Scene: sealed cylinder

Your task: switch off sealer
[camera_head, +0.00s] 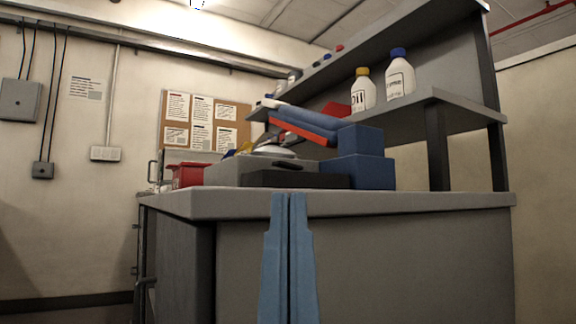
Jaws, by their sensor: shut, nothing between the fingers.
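A blue device that looks like the sealer (362,172) stands on the workbench, right of centre. It has a stacked blue body and a long arm with a red underside, reaching up and to the left. I cannot make out a switch on it. My gripper (289,197) has two light blue fingers pointing up, shut together with nothing between them. It is at the lower middle, in front of the bench's front edge. Its tips overlap the edge in the picture, below and left of the blue body, apart from it.
The workbench (420,203) has a thick grey top. A grey box (228,174), a black box (290,180) and a red bin (188,175) sit left of the blue device. A shelf above holds an oil bottle (362,93) and a blue-capped bottle (399,80). The bench top's right part looks clear.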

